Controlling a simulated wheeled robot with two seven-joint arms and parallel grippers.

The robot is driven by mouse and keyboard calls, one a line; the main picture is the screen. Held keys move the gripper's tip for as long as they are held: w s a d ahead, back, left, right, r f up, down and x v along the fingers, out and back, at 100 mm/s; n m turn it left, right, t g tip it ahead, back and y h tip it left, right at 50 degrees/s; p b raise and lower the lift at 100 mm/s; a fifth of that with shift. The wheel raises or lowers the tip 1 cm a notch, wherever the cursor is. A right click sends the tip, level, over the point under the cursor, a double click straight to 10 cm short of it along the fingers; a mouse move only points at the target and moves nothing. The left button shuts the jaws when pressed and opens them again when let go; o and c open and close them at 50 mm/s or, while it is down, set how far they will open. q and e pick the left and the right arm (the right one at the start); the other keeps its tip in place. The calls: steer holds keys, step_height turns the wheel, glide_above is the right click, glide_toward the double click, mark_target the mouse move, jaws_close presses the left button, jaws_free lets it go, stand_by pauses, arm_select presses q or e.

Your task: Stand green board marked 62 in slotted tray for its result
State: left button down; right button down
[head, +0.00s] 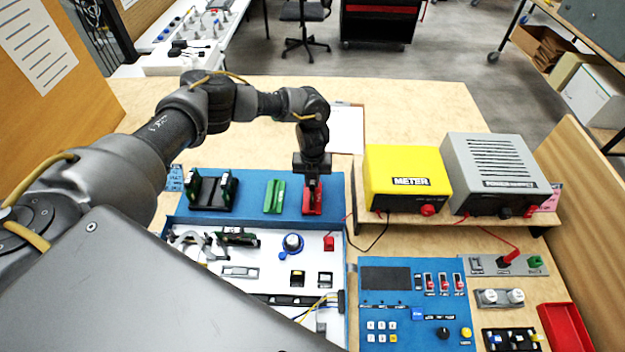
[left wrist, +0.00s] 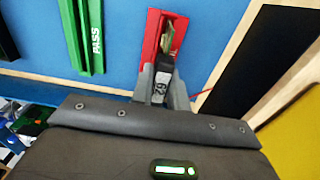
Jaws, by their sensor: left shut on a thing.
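My left gripper (head: 312,186) points down over the red slotted tray (head: 318,207) at the right end of the blue mat. In the left wrist view the gripper (left wrist: 164,88) is shut on the board marked 62 (left wrist: 171,38), with its dark numbered end between the fingers. The board's green edge reaches into the red tray (left wrist: 152,34); I cannot tell if it is fully seated. Any word on the red tray is hidden. The green slotted tray (head: 275,196) is empty and reads PASS in the left wrist view (left wrist: 95,35). My right gripper is not in view.
A black rack (head: 211,196) with green parts stands left on the blue mat. The open analyser case (head: 255,258) lies in front. The yellow meter (head: 408,178) and grey unit (head: 495,173) stand on a wooden shelf to the right, close to the red tray.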

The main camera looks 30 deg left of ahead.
arm_select(q)
steer(key=shift+f+b, duration=0.35)
steer(key=shift+f, duration=0.05)
stand_by(0.4)
steer(key=c, duration=1)
jaws_free()
steer(key=shift+o, duration=0.2)
steer(key=shift+r+p, duration=2.8)
steer(key=shift+r, duration=0.75)
